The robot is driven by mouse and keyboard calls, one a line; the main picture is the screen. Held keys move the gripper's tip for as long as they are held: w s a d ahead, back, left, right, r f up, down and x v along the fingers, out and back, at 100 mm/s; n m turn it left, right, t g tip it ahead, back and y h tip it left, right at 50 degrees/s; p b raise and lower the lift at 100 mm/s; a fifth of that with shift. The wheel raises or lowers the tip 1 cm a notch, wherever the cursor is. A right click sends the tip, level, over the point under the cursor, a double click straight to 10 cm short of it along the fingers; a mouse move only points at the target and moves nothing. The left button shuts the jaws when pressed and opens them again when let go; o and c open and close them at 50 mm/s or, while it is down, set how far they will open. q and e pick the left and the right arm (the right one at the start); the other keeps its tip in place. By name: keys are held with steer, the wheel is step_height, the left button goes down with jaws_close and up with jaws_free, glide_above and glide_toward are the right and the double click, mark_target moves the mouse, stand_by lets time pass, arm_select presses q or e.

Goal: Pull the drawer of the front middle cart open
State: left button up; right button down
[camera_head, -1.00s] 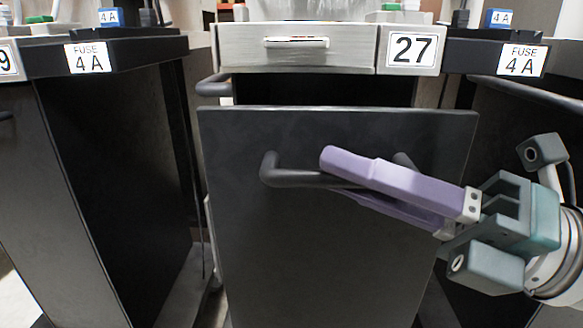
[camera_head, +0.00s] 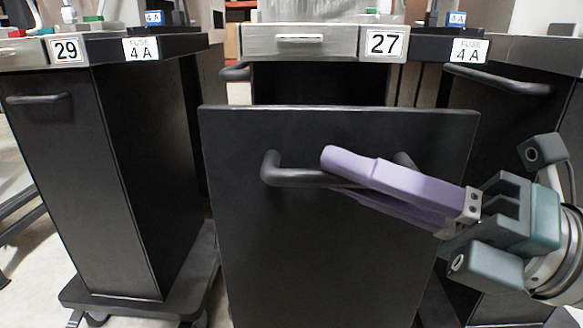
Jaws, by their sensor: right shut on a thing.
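The front middle cart (camera_head: 313,41) has a light metal top front with a 27 label. Its tall dark drawer front (camera_head: 300,240) stands out toward me, with a dark gap between it and the cart body. A dark bar handle (camera_head: 290,178) crosses the upper part of the drawer front. My right gripper (camera_head: 345,172) has purple fingers and comes in from the right. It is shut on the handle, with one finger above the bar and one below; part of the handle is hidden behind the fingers. My left gripper is not in view.
A dark cart (camera_head: 95,190) labelled 29 stands at left on a wheeled base, with its own handle (camera_head: 40,99). Another dark cart (camera_head: 510,115) with a handle stands at right, partly behind my right arm. Pale floor (camera_head: 30,255) shows at far left.

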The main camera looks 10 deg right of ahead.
steer(key=c, duration=0.8)
jaws_free()
steer(key=shift+w, duration=0.1)
steer(key=shift+c, duration=0.2)
steer(key=v, duration=1)
steer(key=shift+r, duration=0.1)
